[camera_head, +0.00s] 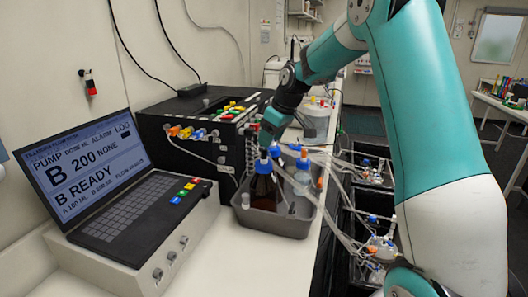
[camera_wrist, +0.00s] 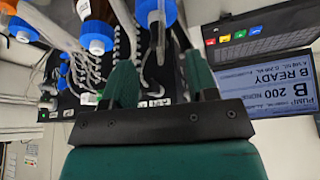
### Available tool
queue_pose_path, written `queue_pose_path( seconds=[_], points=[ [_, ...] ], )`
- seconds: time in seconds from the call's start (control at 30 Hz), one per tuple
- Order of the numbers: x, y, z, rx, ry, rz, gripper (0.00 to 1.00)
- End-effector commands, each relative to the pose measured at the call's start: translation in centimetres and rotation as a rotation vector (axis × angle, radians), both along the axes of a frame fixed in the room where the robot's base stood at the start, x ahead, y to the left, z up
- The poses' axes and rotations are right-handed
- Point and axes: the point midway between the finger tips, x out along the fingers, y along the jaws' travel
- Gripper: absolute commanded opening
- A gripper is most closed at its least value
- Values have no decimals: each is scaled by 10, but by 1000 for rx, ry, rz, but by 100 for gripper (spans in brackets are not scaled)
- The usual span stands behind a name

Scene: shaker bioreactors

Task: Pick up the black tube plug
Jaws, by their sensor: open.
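My gripper (camera_head: 272,125) is above the blue-capped bottles in the head view, close to the front of the black pump unit. In the wrist view, its two green fingers (camera_wrist: 160,80) are apart. A grey tube shows in the gap between them, and I cannot tell whether anything touches the fingers. I cannot make out a black tube plug for certain in either view; it may be hidden by the gripper or too small to tell. A brown bottle (camera_head: 264,190) and a clear bottle (camera_head: 302,180) stand under the gripper.
The bottles stand in a grey tray (camera_head: 270,224) on the white bench. The black pump unit (camera_head: 200,128) is behind, with coloured connectors. A laptop-like controller (camera_head: 130,195) stands at left. Clear tubes run right from the bottles to vessels below the bench edge. The front bench is clear.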

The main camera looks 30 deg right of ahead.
Motion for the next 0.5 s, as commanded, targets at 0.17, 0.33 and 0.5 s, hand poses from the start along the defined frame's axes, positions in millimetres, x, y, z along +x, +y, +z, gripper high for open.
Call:
queue_pose_path(
  seconds=[0.17,0.33,0.5],
  points=[
    [8,3,-16,4,6,0,53],
    [17,6,-40,2,4,2,53],
    [20,6,-48,1,0,0,53]
  ],
)
